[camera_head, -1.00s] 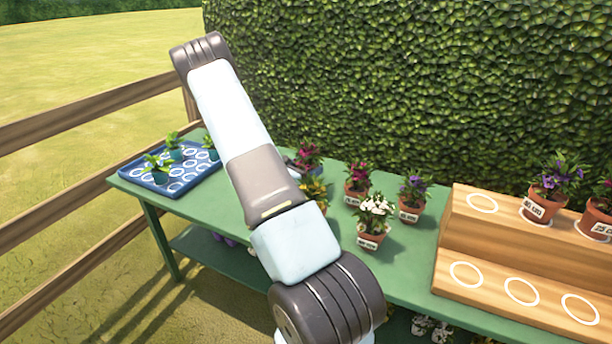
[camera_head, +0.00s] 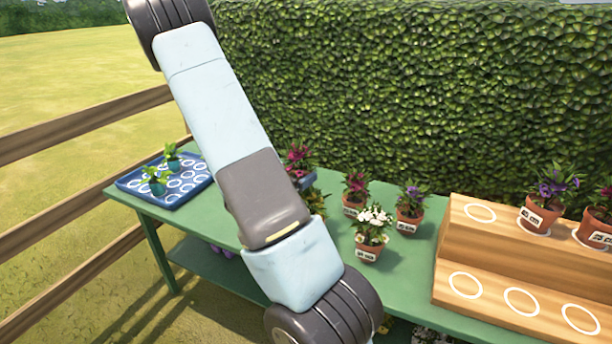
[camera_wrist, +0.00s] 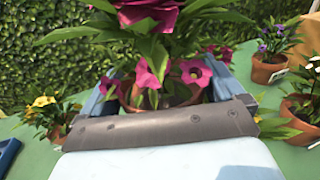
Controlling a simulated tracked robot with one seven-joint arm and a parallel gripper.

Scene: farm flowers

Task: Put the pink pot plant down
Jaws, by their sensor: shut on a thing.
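The pink pot plant (camera_wrist: 160,60) fills the middle of the wrist view, with large magenta flowers and long green leaves above a terracotta pot (camera_wrist: 180,98). My gripper (camera_wrist: 180,90) is shut on the pot, one light blue finger at each side. In the head view the pink plant (camera_head: 298,158) shows behind my arm at the back of the green table (camera_head: 200,215). My arm hides its pot there, so I cannot tell whether its base touches the table.
Near the held plant stand a yellow-flowered pot (camera_wrist: 48,112), a white one (camera_head: 372,230), a purple one (camera_head: 411,207) and another magenta one (camera_head: 355,190). A blue tray (camera_head: 130,182) is left; a wooden stepped stand (camera_head: 460,245) with white rings is right.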

